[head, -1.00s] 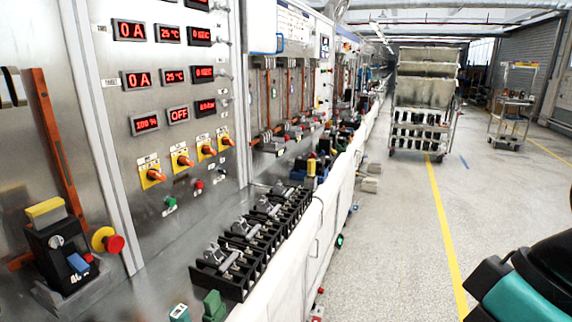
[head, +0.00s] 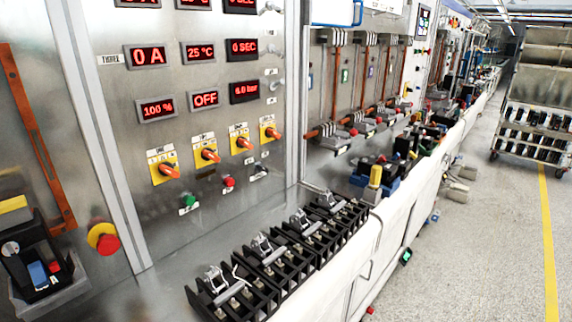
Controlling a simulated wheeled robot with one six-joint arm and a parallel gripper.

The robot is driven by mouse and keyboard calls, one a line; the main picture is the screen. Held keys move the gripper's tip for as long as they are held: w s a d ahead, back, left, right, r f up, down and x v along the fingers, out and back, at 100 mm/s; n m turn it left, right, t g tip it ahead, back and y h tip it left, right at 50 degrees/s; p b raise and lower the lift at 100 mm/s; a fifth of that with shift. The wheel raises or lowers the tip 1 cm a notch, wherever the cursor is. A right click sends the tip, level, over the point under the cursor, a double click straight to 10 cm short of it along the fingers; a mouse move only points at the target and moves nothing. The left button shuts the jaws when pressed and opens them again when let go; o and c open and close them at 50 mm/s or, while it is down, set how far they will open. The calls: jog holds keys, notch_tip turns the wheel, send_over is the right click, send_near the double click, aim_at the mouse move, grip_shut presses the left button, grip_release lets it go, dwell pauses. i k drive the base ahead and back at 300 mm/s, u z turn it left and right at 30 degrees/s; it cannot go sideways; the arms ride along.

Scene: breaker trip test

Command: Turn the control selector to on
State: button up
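The control panel carries a row of orange-handled selectors on yellow plates, set below red displays. From left to right they are the first selector (head: 168,169), the second selector (head: 208,155), the third selector (head: 243,143) and the last selector (head: 271,132). Their labels are too small to read, so I cannot tell which is the control selector. The handles point to the right and slightly down. A display (head: 206,99) above the second selector reads OFF. My gripper is not in view.
A red mushroom button on a yellow collar (head: 104,239) sits at the left. Green (head: 187,200) and red (head: 228,182) buttons are below the selectors. Black breaker blocks (head: 275,260) line the bench before the panel. A rack cart (head: 540,100) stands on the open floor at right.

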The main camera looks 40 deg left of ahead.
aim_at(260, 167)
jog(key=u, duration=0.6)
jog(key=i, duration=0.85)
jog(key=u, duration=0.85)
